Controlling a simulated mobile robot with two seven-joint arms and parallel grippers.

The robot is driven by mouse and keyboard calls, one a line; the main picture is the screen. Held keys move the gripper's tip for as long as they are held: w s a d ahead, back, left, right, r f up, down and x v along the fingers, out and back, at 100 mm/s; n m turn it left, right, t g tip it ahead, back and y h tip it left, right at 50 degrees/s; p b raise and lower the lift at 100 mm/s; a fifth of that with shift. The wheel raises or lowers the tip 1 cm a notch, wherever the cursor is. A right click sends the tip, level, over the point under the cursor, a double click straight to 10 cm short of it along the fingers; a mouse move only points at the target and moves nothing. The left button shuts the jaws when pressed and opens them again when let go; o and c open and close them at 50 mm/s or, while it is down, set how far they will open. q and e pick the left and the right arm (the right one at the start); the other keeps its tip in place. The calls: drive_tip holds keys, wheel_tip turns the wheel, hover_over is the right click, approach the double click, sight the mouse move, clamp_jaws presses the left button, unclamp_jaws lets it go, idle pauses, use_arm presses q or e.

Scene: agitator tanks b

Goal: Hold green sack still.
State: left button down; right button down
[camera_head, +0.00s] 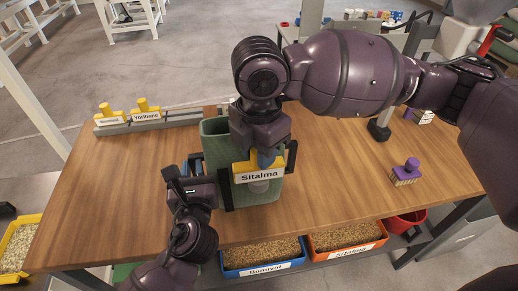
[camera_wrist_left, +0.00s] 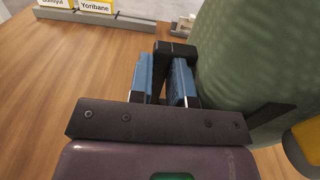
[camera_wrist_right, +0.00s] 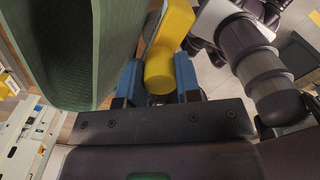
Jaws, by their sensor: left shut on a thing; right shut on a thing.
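The green sack (camera_head: 214,150) stands upright and open-topped on the wooden table. It shows close up in the left wrist view (camera_wrist_left: 245,50) and the right wrist view (camera_wrist_right: 60,45). My left gripper (camera_wrist_left: 162,80) is shut on a black bar (camera_wrist_left: 175,47) at the sack's left side; whether the bar is fixed to the sack I cannot tell. My right gripper (camera_wrist_right: 158,80) is shut on the yellow handle (camera_wrist_right: 160,70) of a tag reading "Sitalma" (camera_head: 259,174), held against the sack's front. My right arm hides part of the sack's top.
Two yellow-handled tags (camera_head: 146,109) stand on a grey rack (camera_head: 150,123) at the back left. A purple-handled brush (camera_head: 405,172) lies at the right. Orange (camera_head: 347,237) and blue (camera_head: 263,258) bins of grain sit below the front edge. The table's left part is clear.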

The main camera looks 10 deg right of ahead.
use_arm(q)
drive_tip(key=shift+f, duration=0.3)
use_arm(e)
drive_tip(key=shift+r, duration=0.55)
drive_tip(key=c, duration=1.5)
unclamp_jaws()
clamp_jaws()
drive_tip(key=shift+r, duration=0.15)
drive_tip(key=shift+r, duration=2.05)
drive_tip(key=shift+o, duration=0.5)
unclamp_jaws()
clamp_jaws()
